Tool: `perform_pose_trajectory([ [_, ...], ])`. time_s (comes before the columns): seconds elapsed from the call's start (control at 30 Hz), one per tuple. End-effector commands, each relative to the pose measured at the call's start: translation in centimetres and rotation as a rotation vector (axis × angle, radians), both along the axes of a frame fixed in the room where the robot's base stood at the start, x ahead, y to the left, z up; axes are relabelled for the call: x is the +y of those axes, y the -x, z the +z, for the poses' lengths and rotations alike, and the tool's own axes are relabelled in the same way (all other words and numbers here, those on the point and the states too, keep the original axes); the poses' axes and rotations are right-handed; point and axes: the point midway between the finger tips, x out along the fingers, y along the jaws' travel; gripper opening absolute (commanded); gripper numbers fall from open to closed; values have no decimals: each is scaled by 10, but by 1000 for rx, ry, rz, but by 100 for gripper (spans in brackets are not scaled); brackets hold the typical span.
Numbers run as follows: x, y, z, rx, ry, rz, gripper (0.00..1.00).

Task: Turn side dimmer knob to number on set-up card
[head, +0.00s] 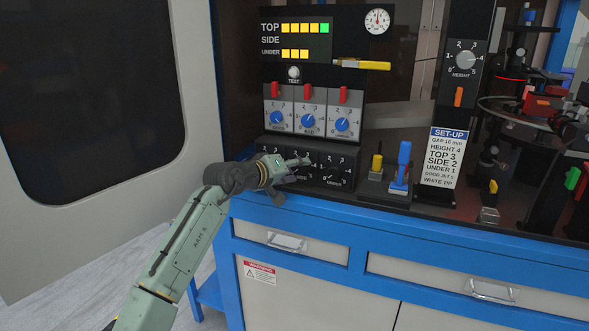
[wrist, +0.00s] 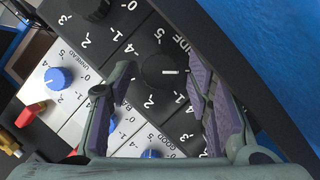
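The set-up card (head: 445,155) reads SIDE 2, among other lines. The side dimmer knob (wrist: 160,72) is black with a white pointer line, which faces right in the wrist view. I cannot tell which number it marks. My gripper (wrist: 160,62) is open, with one purple-padded finger on each side of the side knob; contact is not clear. In the head view my gripper (head: 296,162) is in front of the lower black dimmer panel (head: 340,187) and hides most of the side knob. On the display (head: 305,41), the SIDE row shows no lit bars, while TOP and UNDER do.
The under knob (head: 334,173) is just right of my gripper. Blue knobs with red switches (head: 308,95) are above. A yellow-tipped tool (head: 362,64) juts out above them. A blue clamp-like part (head: 402,165) stands right. The blue bench edge (head: 400,225) runs below.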

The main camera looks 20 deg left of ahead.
Motion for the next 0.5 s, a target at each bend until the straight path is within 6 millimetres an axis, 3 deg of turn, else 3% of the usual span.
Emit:
perform_pose_trajectory([
  [0.5, 0, 0, 0, 0, 0, 0, 9],
])
